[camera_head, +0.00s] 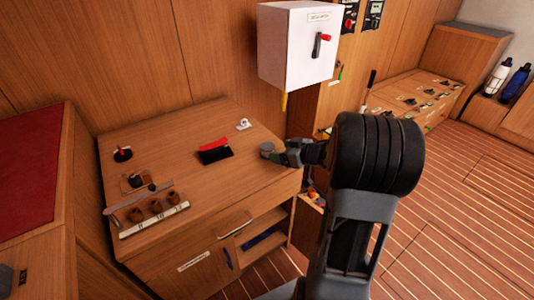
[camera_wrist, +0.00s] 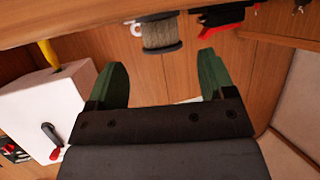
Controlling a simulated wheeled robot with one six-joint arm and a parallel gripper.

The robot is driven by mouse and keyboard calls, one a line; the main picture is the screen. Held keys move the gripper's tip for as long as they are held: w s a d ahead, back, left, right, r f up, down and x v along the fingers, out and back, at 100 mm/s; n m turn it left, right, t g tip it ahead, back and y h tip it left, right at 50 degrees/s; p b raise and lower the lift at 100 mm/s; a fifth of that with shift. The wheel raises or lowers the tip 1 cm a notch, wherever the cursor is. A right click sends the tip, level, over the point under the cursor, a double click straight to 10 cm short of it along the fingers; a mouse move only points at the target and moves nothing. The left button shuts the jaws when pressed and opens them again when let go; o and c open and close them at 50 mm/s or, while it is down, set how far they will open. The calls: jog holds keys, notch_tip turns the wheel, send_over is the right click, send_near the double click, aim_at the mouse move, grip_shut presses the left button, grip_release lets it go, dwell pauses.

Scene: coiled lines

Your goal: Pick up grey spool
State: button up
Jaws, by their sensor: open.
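The grey spool (camera_head: 266,147) stands on the wooden cabinet top near its right edge. In the wrist view, the spool (camera_wrist: 161,34) has grey line wound between two flanges and sits at the top middle. My gripper (camera_head: 286,153) is just to the right of the spool in the head view. In the wrist view, the green fingers of my gripper (camera_wrist: 163,62) are spread and empty. The spool lies beyond the fingertips, roughly centred between them. The head view does not show clearly whether a finger touches it.
A black-and-red item (camera_head: 215,152) and a small white fitting (camera_head: 244,124) are left of the spool. A rack of brown cups (camera_head: 155,208) is at front left. A white switch box (camera_head: 298,45) hangs on the wall above.

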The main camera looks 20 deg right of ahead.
aim_at(271, 148)
jog(key=b+x, duration=0.2)
jog(key=x, duration=0.2)
jog(key=shift+a, duration=0.1)
jog(key=shift+w+a+f, duration=0.2)
jog(key=shift+w+a, duration=0.05)
jog(key=shift+w, duration=0.25)
jog(key=c, duration=0.9)
jog(key=shift+r, duration=0.1)
